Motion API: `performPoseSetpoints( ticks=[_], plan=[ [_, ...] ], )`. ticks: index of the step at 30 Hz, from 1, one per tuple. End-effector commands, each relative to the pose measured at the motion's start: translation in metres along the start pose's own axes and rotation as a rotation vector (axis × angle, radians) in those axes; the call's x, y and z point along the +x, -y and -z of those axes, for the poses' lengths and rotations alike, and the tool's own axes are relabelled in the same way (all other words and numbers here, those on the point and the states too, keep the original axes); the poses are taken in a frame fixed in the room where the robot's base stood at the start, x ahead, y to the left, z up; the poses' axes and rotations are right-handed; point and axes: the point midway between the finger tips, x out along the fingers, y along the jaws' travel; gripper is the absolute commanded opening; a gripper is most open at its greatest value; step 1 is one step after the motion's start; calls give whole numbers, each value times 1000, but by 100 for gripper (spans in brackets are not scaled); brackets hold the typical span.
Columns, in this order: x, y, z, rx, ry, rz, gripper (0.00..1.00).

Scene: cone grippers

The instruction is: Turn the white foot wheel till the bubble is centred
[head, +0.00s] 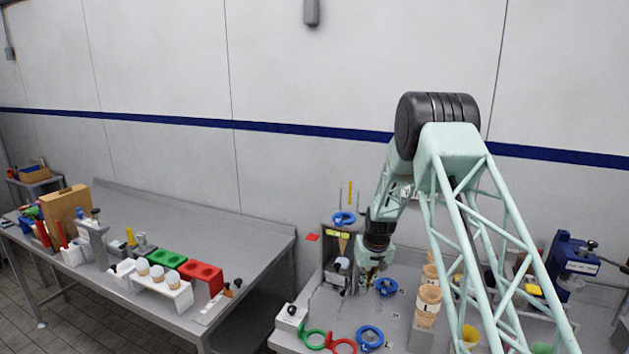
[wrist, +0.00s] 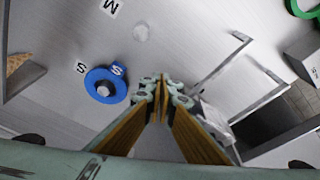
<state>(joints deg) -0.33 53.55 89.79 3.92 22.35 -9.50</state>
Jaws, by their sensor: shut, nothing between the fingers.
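My gripper (head: 365,286) is low over the right-hand bench, in front of a grey stand. In the wrist view my gripper (wrist: 163,98) is shut, its fingertips together with nothing between them. I cannot make out the white foot wheel or the bubble for certain in either view. A small pale round spot (wrist: 141,33) shows on the grey surface beyond the fingertips in the wrist view; I cannot tell what it is. Part of the surface near the gripper is hidden by the gripper itself.
A blue ring (wrist: 92,80) marked S lies left of the fingertips. The grey stand (head: 328,262) carries another blue ring (head: 344,218). Stacked cones (head: 428,302) stand right of my gripper. A white box (head: 291,317), green ring (head: 313,331) and red ring (head: 341,341) are at the front.

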Motion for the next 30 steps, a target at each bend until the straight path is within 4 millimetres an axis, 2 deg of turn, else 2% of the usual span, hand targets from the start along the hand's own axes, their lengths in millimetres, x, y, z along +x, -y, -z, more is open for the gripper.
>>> performPoseSetpoints(
  ticks=[13,30],
  plan=[
    [-3,0,0,0,1,0,0],
    [-41,0,10,0,0,0,0]
  ],
)
